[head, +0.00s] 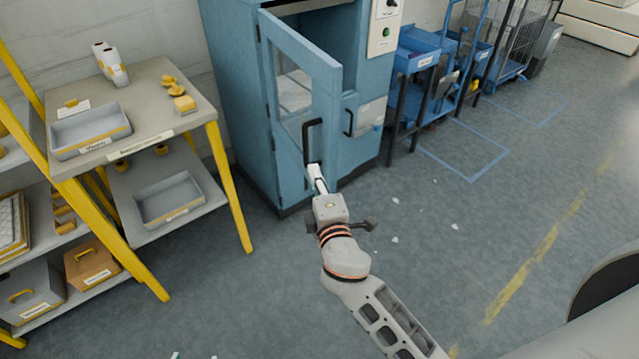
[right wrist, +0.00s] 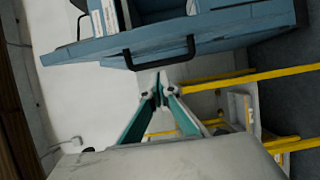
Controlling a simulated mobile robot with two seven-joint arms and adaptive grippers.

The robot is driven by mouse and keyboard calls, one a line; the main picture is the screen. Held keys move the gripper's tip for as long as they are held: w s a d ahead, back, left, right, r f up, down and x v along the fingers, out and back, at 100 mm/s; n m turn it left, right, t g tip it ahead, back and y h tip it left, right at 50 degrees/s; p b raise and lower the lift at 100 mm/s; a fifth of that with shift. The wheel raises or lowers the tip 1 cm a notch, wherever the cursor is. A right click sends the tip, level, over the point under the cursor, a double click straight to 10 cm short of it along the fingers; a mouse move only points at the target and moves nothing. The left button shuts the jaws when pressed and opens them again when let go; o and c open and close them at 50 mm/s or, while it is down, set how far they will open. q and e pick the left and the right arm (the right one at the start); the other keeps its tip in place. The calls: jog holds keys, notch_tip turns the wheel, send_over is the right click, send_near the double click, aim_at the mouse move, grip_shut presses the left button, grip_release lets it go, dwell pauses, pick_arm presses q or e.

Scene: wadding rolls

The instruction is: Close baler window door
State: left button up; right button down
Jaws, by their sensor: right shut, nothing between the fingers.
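The blue baler (head: 233,90) stands at the back. Its window door (head: 300,45) is swung open toward me, with a glass pane and a black handle (head: 306,140) on it. My right gripper (head: 315,170) is shut and empty, its tips by the lower end of the handle. In the right wrist view the shut fingertips (right wrist: 160,84) are just below the black handle (right wrist: 160,59) and not around it; I cannot tell whether they touch. Two small tips of my left gripper (head: 195,356) show apart at the bottom edge; the rest is out of frame.
A yellow-legged workbench (head: 140,88) with grey trays stands to the left of the baler. Blue carts (head: 418,48) stand at its right. A second black handle (head: 348,122) is on the baler's front. White scraps lie on the otherwise clear floor.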

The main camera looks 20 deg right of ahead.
aim_at(326, 159)
jog(key=w+d+p, duration=0.1)
jog(key=w+d, duration=0.3)
jog(key=shift+w, duration=0.35)
jog(key=shift+d, duration=0.15)
